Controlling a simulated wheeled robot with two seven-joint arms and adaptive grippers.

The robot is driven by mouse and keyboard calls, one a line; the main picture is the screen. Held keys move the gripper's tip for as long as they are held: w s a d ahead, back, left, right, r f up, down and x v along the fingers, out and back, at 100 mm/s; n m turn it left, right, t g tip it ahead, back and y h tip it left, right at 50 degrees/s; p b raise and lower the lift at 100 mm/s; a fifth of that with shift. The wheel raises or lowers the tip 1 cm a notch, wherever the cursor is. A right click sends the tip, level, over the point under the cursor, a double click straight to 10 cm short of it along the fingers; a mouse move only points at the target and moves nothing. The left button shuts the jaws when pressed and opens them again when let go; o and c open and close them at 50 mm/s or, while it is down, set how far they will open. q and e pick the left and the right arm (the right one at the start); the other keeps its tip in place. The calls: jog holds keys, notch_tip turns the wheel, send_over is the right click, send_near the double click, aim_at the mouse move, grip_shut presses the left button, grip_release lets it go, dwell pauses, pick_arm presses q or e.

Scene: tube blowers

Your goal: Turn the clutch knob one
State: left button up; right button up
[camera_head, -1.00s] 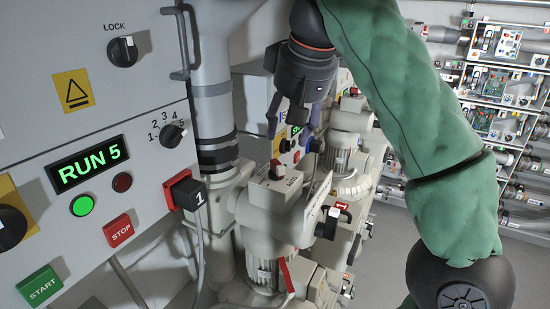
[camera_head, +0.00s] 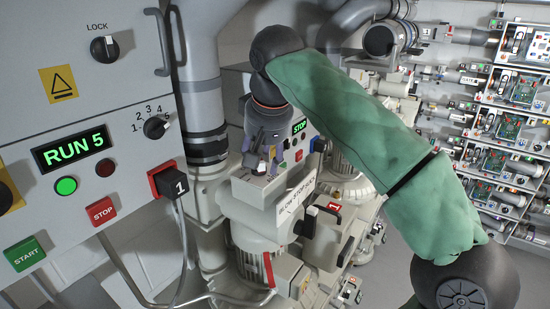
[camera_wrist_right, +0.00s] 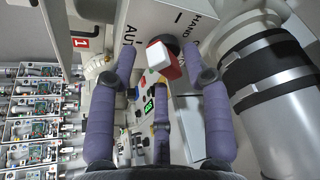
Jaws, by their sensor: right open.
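The clutch knob (camera_wrist_right: 163,58), a red and white selector with AUTO and HAND lettering beside it, shows in the right wrist view between my fingertips. My right gripper (camera_head: 262,158) points down over the top of this housing and mostly hides the knob in the head view. My left gripper is not in view.
A grey control panel (camera_head: 75,110) with a RUN 5 display (camera_head: 73,150) and START and STOP buttons fills the left. A thick vertical pipe (camera_head: 202,95) stands close left of my right gripper. A black handle (camera_head: 307,222) juts from the housing. Racks (camera_head: 510,110) line the right.

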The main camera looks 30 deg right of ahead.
jog(key=shift+w+a+f, duration=0.15)
jog(key=shift+a, duration=0.05)
jog(key=shift+d, duration=0.15)
jog(key=shift+c, duration=0.6)
grip_shut()
jog(key=shift+m, duration=0.3)
jog(key=m, duration=0.2)
jog(key=m+h, duration=0.1)
jog(key=m, duration=0.1)
jog(key=shift+a+g+h, duration=0.3)
jog(key=shift+a+g, duration=0.1)
jog(key=m+g, duration=0.1)
jog(key=m, duration=0.2)
jog(key=m+h, duration=0.1)
jog(key=m, duration=0.1)
jog(key=shift+w+a+m+g, duration=0.1)
jog(key=shift+a+m+g, duration=0.1)
jog(key=shift+m+g, duration=0.2)
